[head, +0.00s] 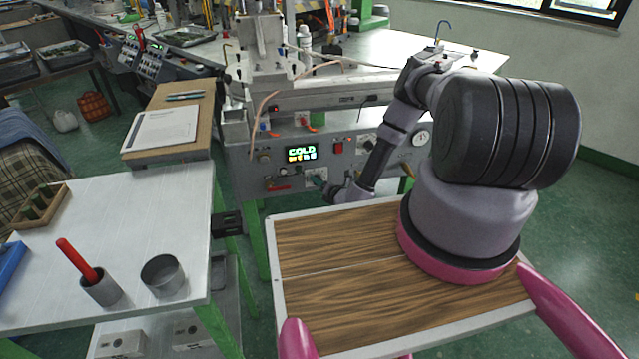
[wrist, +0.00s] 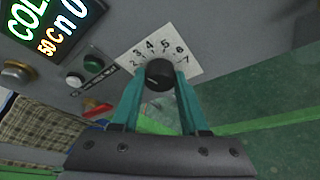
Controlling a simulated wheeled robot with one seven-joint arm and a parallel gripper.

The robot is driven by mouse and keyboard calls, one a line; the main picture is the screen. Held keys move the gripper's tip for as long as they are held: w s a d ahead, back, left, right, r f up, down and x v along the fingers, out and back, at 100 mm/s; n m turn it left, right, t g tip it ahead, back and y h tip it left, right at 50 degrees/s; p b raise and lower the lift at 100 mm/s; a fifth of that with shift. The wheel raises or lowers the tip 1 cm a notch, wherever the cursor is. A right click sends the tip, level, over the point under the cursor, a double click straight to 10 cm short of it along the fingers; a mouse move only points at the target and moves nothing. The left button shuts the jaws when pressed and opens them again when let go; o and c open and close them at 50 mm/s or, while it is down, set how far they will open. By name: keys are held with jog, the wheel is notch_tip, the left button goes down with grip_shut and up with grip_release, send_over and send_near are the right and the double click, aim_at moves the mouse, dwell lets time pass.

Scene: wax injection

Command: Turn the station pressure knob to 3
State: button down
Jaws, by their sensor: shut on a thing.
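The pressure knob (wrist: 159,73) is a round black knob on a white dial plate (wrist: 150,48) with numbers from 2 to 7 showing. My gripper (wrist: 158,83) has its two teal fingers shut on the knob, one on each side. I cannot make out a pointer mark on the knob, so its setting is unclear. In the head view my gripper (head: 317,181) is at the lower front of the grey station panel (head: 340,172), and the knob is hidden there.
A lit display (head: 301,153) reading "COLD" sits on the panel. A white button (wrist: 93,63), a green button (wrist: 94,85) and a red control (wrist: 98,111) are left of the dial. A wood-topped surface (head: 330,245) lies in front of the station. A white table (head: 135,215) stands left.

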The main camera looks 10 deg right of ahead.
jog(key=shift+f, duration=0.1)
jog(key=shift+c, duration=2.1)
grip_release()
jog(key=v, duration=1.1)
jog(key=shift+w, duration=0.1)
